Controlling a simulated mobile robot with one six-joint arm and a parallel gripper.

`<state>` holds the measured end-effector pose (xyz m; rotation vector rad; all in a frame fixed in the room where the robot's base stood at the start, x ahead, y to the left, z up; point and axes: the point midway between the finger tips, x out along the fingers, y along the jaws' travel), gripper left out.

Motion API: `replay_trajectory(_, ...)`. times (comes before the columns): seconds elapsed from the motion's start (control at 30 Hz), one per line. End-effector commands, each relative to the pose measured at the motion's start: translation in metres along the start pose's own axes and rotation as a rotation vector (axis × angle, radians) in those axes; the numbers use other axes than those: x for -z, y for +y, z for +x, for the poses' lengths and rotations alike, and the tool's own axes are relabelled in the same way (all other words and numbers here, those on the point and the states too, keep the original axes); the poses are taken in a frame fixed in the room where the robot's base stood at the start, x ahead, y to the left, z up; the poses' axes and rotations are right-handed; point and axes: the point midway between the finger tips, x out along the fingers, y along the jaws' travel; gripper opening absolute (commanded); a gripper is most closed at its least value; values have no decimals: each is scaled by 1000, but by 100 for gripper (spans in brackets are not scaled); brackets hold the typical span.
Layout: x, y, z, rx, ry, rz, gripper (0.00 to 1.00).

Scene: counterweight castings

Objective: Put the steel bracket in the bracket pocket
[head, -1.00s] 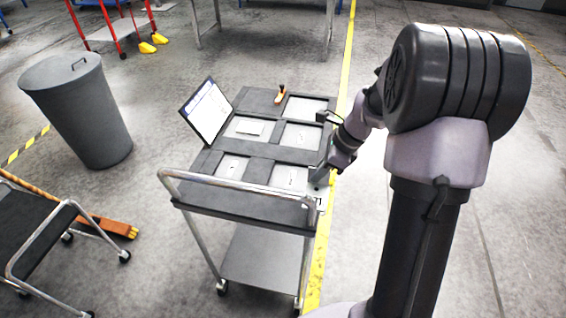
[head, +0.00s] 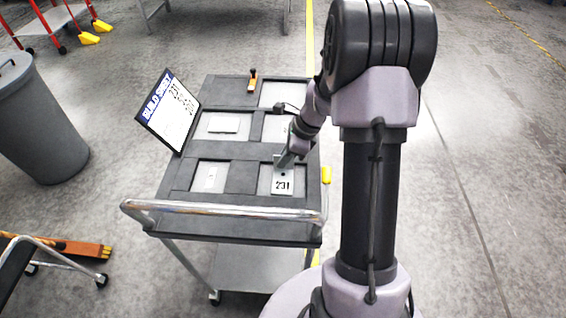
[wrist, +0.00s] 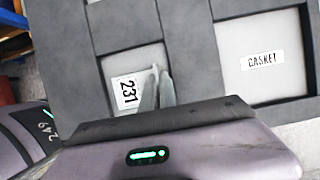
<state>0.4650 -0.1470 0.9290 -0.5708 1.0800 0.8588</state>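The steel bracket is a small grey plate with a black-on-white 231 label (head: 282,187) and an upright part at its back. My gripper (head: 284,163) is shut on the upright part. The bracket is over the front right pocket (head: 264,178) of the cart's dark tray and hides much of the pocket floor, including any name there. I cannot tell whether the bracket touches the floor. In the wrist view the gripper's fingers (wrist: 162,88) stand close together beside the 231 label (wrist: 127,92), partly covering the bracket.
A pocket labelled GASKET (wrist: 262,60) lies to the right in the wrist view. A flat grey piece lies in the middle left pocket (head: 205,134). A build sheet board (head: 170,112) stands at the cart's left edge. A chrome handle (head: 225,209) runs along the front.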

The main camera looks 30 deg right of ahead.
Motion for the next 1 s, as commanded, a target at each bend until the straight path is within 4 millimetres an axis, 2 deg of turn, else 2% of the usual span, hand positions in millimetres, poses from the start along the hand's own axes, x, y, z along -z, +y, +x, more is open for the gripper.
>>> replay_trajectory(0.27, 0, 0, 1, 2, 0, -1, 0)
replay_trajectory(0.4, 0, 0, 1, 1, 0, -1, 25)
replay_trajectory(0.7, 0, 0, -1, 2, 0, -1, 25)
replay_trajectory(0.77, -2, -1, -7, 3, 0, -1, 25)
replay_trajectory(0.83, -2, -1, -22, 4, 0, 0, 25)
replay_trajectory(1.0, -3, -1, -73, 5, 1, 0, 25)
